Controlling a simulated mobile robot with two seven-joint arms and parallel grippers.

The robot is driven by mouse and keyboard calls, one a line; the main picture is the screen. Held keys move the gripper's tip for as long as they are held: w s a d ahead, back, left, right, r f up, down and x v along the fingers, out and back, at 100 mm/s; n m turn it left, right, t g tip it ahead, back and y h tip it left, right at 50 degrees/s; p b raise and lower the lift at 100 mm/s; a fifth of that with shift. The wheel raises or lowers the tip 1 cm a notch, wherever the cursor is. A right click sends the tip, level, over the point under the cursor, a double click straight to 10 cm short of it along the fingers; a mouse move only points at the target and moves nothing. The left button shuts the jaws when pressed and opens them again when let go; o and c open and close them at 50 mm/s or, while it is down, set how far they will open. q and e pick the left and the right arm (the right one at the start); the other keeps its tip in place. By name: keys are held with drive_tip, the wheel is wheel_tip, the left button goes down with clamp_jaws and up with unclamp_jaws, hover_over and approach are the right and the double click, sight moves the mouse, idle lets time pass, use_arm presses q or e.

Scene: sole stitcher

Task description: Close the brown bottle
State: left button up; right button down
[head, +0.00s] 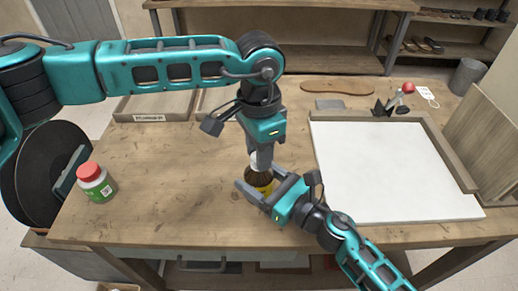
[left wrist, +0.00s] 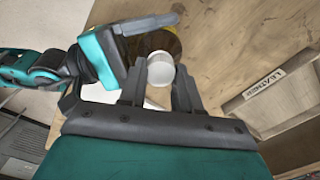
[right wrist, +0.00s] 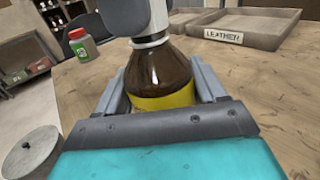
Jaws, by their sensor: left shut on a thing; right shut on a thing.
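The brown bottle (head: 259,178) with a yellow label stands upright on the workbench. My right gripper (head: 262,187) is shut around its body, and the right wrist view shows the bottle (right wrist: 160,78) between the two fingers. A white cap (left wrist: 160,69) is between the fingers of my left gripper (left wrist: 160,92), which points down from above. In the right wrist view the cap (right wrist: 150,41) sits at the top of the bottle's neck, partly covered by the left gripper. I cannot tell whether it is seated fully.
A green bottle with a red lid (head: 96,183) stands at the bench's left. A white board (head: 390,170) in a wooden frame lies at the right. A tray labelled leather (left wrist: 262,85) and a brown sole (head: 336,87) lie at the back. The front left of the bench is clear.

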use_arm(q)
drive_tip(key=o, duration=1)
drive_tip(key=shift+r, duration=2.3)
drive_tip(key=shift+c, duration=0.4)
drive_tip(key=shift+n, duration=0.3)
